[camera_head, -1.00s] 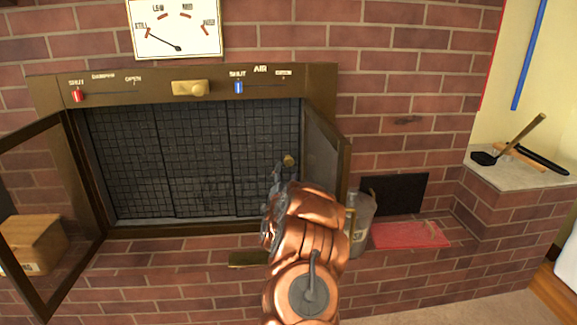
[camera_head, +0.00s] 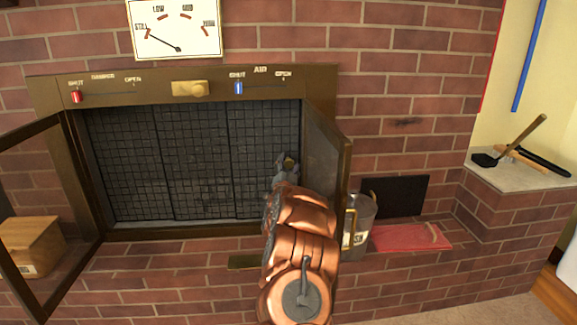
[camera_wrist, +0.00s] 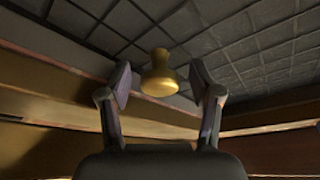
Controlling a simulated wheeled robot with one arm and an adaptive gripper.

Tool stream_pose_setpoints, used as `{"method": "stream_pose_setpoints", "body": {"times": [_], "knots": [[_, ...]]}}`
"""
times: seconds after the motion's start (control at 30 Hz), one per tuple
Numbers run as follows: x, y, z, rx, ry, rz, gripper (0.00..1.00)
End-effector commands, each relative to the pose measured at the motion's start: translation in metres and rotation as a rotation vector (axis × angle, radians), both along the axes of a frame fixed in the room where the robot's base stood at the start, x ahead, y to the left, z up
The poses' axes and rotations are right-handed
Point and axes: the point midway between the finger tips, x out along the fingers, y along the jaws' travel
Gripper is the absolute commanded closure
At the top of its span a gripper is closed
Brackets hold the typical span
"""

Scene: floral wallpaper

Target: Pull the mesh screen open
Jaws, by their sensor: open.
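The dark mesh screen (camera_head: 190,160) spans the fireplace opening, behind two glass doors that stand swung outward. Its brass knob (camera_wrist: 160,74) sits between the two open fingers of my gripper (camera_wrist: 160,88) in the wrist view, with a gap visible on each side. In the head view my gripper (camera_head: 286,170) is at the right end of the screen, and its fingers partly hide the knob. The mesh shows as several panels and covers the opening.
The right glass door (camera_head: 326,165) stands close beside my arm. The left door (camera_head: 45,210) is swung wide, with a wooden box (camera_head: 30,245) behind it. A metal bucket (camera_head: 360,220) and red cloth (camera_head: 410,238) lie right of my arm on the brick ledge.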

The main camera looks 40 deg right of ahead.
Motion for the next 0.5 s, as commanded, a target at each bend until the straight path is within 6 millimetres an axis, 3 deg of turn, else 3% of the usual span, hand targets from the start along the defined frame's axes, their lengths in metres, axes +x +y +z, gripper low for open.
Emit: {"method": "stream_pose_setpoints", "body": {"times": [0.07,0.5], "knots": [[-0.0001,0.0,-0.0001,0.0,0.0,0.0,0.42],[-0.0003,-0.0001,-0.0001,0.0,0.0,0.0,0.88]]}}
